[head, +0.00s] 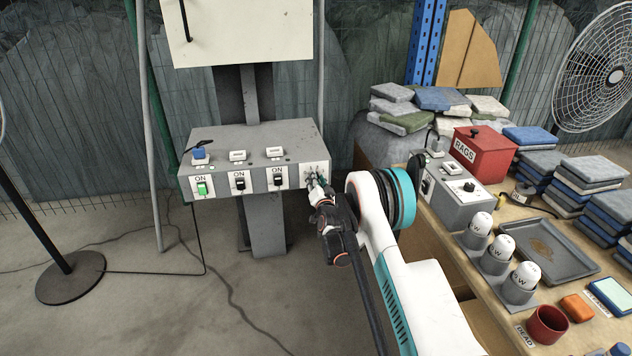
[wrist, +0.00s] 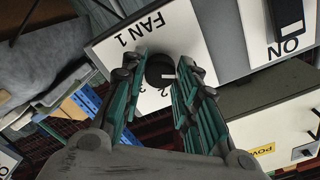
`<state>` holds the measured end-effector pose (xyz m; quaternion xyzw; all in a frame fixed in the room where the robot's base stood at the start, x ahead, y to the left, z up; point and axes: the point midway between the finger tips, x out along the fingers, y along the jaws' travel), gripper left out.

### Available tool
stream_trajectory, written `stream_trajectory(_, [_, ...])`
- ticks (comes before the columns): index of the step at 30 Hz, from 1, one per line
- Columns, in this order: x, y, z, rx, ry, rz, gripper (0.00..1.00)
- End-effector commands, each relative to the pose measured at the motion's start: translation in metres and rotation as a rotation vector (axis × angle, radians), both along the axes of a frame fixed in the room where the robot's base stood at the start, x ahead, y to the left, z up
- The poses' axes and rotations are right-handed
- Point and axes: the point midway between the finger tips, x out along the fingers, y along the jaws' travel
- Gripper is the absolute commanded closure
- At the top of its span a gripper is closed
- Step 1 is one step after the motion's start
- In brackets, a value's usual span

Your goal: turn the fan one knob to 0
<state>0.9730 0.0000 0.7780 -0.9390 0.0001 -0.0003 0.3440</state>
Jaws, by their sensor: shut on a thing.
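The fan one knob (wrist: 158,72) is a small dark round knob on a white plate marked FAN 1 in the wrist view. A white mark on it points toward the right of that view. Some numerals show beside it, partly covered by the fingers. My gripper (wrist: 158,66) has its green-padded fingers on either side of the knob and is shut on it. In the head view my gripper (head: 317,183) is at the right end of the grey switch box (head: 250,142), in front of the FAN 1 plate (head: 315,169), and mostly hides the knob.
Rocker switches marked ON, one of them green (head: 202,188), line the box front left of the plate. A workbench on the right holds a red RAGS box (head: 478,155), a grey control box (head: 460,198) and a tray (head: 545,249). A fan stand base (head: 71,277) is on the floor at left.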

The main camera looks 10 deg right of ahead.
Motion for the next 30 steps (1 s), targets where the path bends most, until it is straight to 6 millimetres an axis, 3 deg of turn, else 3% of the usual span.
stream_trajectory(9, [-0.0010, 0.0007, -0.0024, -0.110, 0.004, 0.002, 0.95])
stream_trajectory(24, [-0.0009, 0.0006, -0.0024, -0.130, 0.004, 0.002, 0.95])
stream_trajectory(25, [-0.0009, 0.0006, -0.0024, -0.130, 0.004, 0.002, 0.69])
stream_trajectory(27, [-0.0008, 0.0006, -0.0022, -0.129, 0.004, 0.002, 0.53])
stream_trajectory(30, [-0.0006, 0.0005, -0.0017, -0.129, 0.003, 0.001, 0.51])
